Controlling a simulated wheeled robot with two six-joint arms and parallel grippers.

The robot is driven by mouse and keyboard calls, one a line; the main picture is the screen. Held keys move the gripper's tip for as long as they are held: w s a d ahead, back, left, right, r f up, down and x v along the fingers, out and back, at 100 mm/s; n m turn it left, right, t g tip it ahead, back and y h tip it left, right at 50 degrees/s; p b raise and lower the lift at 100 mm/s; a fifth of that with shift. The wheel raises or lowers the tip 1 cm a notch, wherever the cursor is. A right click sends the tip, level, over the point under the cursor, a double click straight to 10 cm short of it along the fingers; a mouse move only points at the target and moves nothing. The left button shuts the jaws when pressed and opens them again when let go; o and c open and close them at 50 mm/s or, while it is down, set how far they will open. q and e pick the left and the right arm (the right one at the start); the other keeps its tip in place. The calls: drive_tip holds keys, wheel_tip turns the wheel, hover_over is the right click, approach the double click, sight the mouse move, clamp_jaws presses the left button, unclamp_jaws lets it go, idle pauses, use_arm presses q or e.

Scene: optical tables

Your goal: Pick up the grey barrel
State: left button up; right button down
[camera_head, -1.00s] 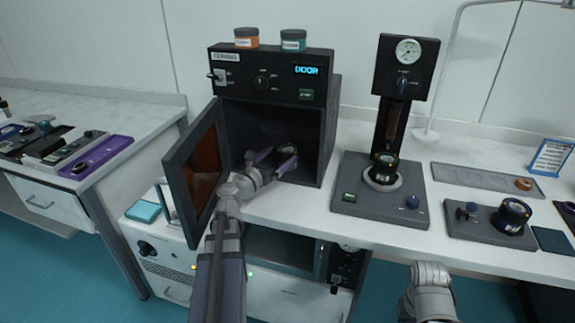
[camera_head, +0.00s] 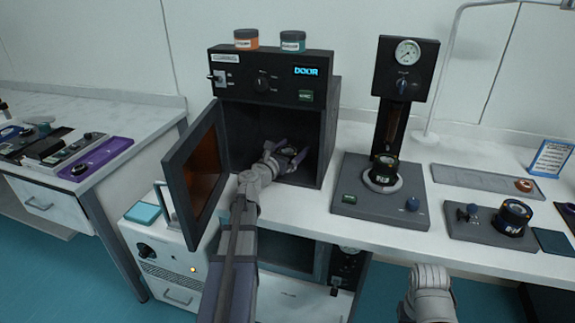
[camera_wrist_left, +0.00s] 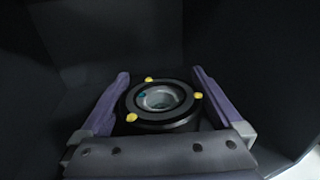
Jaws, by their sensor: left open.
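A dark grey, ring-topped barrel (camera_wrist_left: 163,103) with yellow dots on its rim stands inside the dark chamber of the open oven (camera_head: 270,68). In the left wrist view it sits between the two purple fingers of my left gripper (camera_wrist_left: 160,76). The jaws are open, one finger on each side; I cannot tell whether either touches it. In the head view my left gripper (camera_head: 292,151) reaches into the chamber and mostly hides the barrel. My right gripper is not in view; only part of that arm shows at the bottom right.
The oven door (camera_head: 197,172) stands open left of my left arm. Orange (camera_head: 246,39) and teal (camera_head: 292,41) jars sit on the oven. A press (camera_head: 400,195) with a dark barrel (camera_head: 384,170) stands right, and another barrel (camera_head: 513,214) is on a fixture (camera_head: 470,228).

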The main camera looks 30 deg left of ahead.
use_arm(q)
drive_tip(key=shift+c, duration=0.2)
drive_tip(key=c, duration=1.3)
drive_tip(key=shift+s+r, duration=0.1)
drive_tip(key=shift+r, duration=0.1)
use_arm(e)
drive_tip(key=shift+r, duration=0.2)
